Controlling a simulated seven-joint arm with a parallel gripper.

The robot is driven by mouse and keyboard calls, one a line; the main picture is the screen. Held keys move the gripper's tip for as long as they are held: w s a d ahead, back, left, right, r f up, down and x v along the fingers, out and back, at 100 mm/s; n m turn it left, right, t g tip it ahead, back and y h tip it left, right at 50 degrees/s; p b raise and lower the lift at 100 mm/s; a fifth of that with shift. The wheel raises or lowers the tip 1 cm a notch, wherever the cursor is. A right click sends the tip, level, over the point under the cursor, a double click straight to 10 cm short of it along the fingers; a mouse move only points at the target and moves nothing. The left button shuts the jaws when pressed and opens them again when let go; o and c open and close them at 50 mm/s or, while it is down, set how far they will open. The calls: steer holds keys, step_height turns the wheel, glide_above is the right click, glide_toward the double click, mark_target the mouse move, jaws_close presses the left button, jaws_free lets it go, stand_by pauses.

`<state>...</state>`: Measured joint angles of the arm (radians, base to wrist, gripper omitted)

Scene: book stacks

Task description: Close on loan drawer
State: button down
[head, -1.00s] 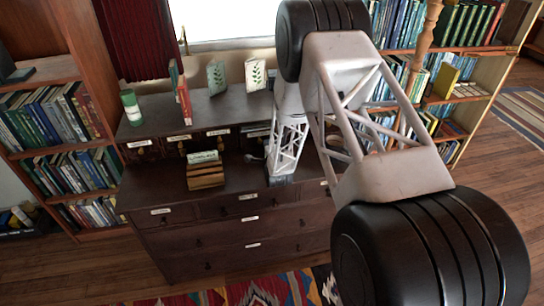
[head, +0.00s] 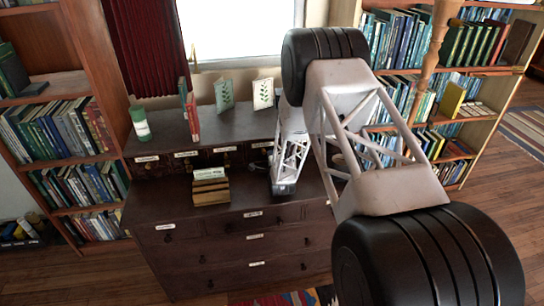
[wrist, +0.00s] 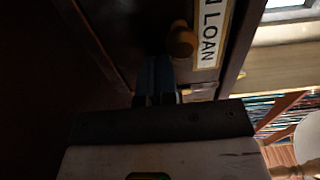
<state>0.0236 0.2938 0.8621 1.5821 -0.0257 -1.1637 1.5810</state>
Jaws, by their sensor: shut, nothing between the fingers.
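The drawer with a label ending in "LOAN" (wrist: 208,40) fills the upper middle of the wrist view, with a round wooden knob (wrist: 182,42) beside the label. My gripper (wrist: 155,75) is shut and empty, its dark fingertips at or very near the drawer front, below and left of the knob. I cannot tell whether they touch. In the head view my gripper (head: 284,187) is in front of the small upper drawers of the dark cabinet (head: 190,240), at its right part. My arm hides much of that part, so how far the drawer stands out is unclear.
On the cabinet stand a green-and-white canister (head: 140,124), upright books (head: 190,110) and two leaf-pattern cards (head: 263,93). A wooden card box (head: 210,187) sits on the lower ledge, left of my gripper. Bookshelves (head: 60,130) flank the cabinet.

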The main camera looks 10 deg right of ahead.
steer(key=shift+s, duration=7.05)
steer(key=shift+w+r, duration=0.1)
steer(key=shift+r, duration=0.3)
steer(key=s+r+n+g, duration=0.4)
steer(key=s+r, duration=0.2)
steer(key=r, duration=0.5)
steer(key=s+r+n+g, duration=0.3)
steer(key=s+r+n, duration=0.2)
steer(key=r, duration=0.7)
steer(key=s+r+n+g, duration=0.2)
steer(key=s+r+n, duration=0.1)
steer(key=s, duration=0.8)
steer(key=s+a+r+n+g, duration=0.1)
steer(key=s+r+n+g, duration=0.2)
steer(key=s, duration=0.9)
steer(key=s+r+n+g, duration=0.2)
steer(key=s+r, duration=0.3)
steer(key=s, duration=0.7)
steer(key=shift+a+r+n+g, duration=0.15)
steer(key=shift+r+n+g, duration=0.2)
steer(key=shift+g, duration=0.35)
